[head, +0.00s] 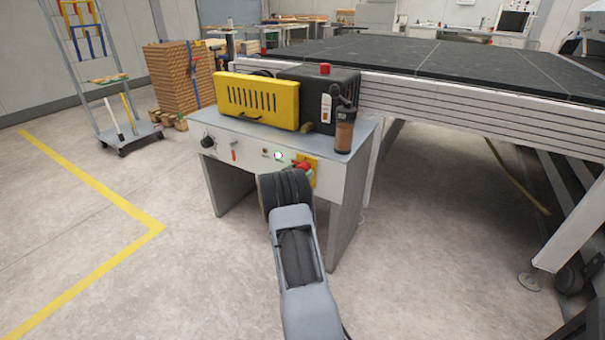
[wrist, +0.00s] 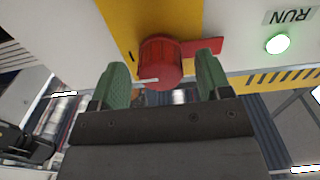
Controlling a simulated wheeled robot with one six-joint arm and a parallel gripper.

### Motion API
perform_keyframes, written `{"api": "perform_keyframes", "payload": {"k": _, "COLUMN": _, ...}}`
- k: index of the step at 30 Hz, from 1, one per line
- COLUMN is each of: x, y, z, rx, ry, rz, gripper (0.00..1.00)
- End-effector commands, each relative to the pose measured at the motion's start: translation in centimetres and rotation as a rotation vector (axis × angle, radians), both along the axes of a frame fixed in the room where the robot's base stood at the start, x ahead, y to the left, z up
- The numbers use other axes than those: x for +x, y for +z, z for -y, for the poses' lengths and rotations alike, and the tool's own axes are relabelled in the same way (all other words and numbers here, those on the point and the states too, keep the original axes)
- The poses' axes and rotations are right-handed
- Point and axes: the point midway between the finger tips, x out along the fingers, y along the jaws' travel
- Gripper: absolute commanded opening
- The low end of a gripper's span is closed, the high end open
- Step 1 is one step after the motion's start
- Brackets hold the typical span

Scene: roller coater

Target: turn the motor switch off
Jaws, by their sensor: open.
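The motor switch is a red rotary knob (wrist: 160,62) on a yellow plate (wrist: 118,22), near the top middle of the wrist view. My gripper (wrist: 162,82) is open, with one green finger on each side of the knob. The right finger overlaps the flat red piece in the picture; I cannot tell whether they touch.
The panel belongs to a grey bench (head: 232,190) carrying a yellow vented box (head: 257,100), a dark motor unit with a red button (head: 325,69) and a brown-filled cylinder (head: 344,135). A black dial (head: 207,141) is further left. A large dark-topped table (head: 450,65) stands right.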

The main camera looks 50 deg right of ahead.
Motion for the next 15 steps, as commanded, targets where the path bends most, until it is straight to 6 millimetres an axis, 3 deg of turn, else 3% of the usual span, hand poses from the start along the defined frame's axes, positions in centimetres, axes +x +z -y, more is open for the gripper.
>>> {"api": "perform_keyframes", "payload": {"k": 6, "x": 0.3, "y": 0.0, "z": 1.3, "rx": 0.0, "ry": 0.0, "rz": 0.0, "gripper": 0.71}}
{"api": "perform_keyframes", "payload": {"k": 15, "x": 0.4, "y": 0.0, "z": 1.5, "rx": 0.0, "ry": 0.001, "rz": 0.0, "gripper": 0.71}}
